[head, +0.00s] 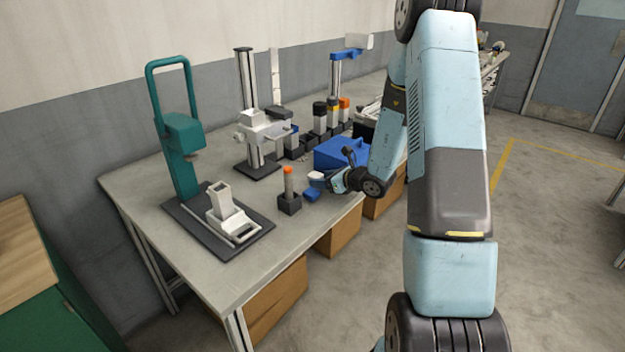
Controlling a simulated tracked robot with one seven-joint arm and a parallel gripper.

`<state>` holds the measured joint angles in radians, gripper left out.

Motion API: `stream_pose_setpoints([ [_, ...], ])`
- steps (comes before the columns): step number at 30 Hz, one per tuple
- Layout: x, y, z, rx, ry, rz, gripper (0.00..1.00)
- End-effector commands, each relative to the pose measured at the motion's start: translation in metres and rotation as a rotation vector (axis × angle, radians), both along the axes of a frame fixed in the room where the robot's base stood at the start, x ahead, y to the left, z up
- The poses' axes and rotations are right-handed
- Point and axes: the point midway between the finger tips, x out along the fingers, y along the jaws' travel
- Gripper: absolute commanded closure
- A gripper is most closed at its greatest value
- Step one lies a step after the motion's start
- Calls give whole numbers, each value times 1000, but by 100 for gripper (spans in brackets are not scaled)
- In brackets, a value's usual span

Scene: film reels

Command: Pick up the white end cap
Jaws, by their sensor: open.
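A small white piece (315,175), which looks like the white end cap, shows right at the tip of my gripper (320,181), near the table's front edge. My gripper is open and reaches in from the right, pointing left. The fingers and the white piece overlap in this view. I cannot tell whether they touch or whether the piece is between the fingers. A small blue block (311,195) lies just below the gripper on the table.
An orange-topped cylinder in a dark holder (289,200) stands close left of the gripper. A blue bin (340,152) is behind it. A teal press (180,150) and a grey stand (250,120) are further left on the table (150,192). Several capped cylinders (320,118) stand behind.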

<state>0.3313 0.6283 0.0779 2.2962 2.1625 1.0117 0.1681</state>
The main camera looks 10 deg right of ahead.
Motion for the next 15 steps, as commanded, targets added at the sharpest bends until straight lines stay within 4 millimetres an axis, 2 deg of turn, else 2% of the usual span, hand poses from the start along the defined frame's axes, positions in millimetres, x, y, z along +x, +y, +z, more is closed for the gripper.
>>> stream_pose_setpoints([
  [2,0,0,0,0,0,0,43],
  [15,0,0,0,0,0,0,84],
])
